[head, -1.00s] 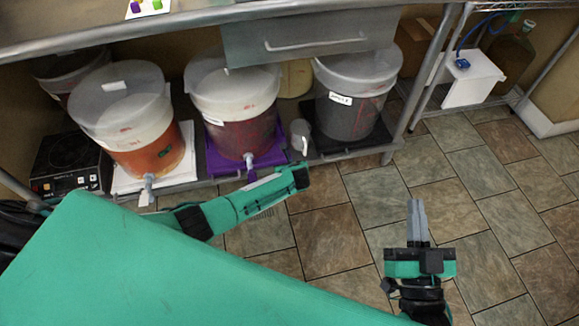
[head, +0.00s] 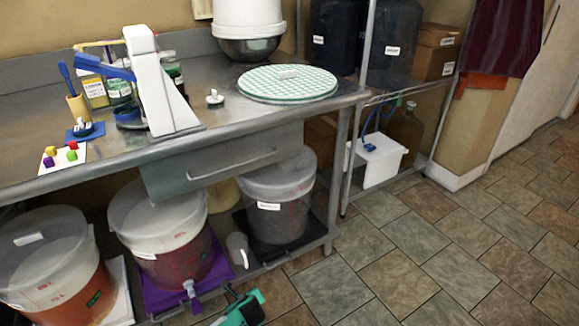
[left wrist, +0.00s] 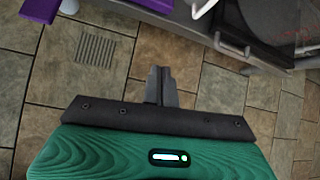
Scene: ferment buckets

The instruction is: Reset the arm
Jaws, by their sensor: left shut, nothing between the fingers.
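My left gripper (left wrist: 161,86) shows in the left wrist view, its grey fingers shut together with nothing between them, over the tiled floor. In the head view only a green and black piece of my left arm (head: 243,307) shows at the bottom edge, in front of the lower shelf; its fingers cannot be made out there. My right gripper is not in view.
Lidded buckets stand under the steel counter: one at left (head: 52,262), one on a purple stand (head: 160,235), one at right (head: 278,205). A floor drain (left wrist: 95,50) lies left of the left gripper. Open tiled floor (head: 470,250) is at right.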

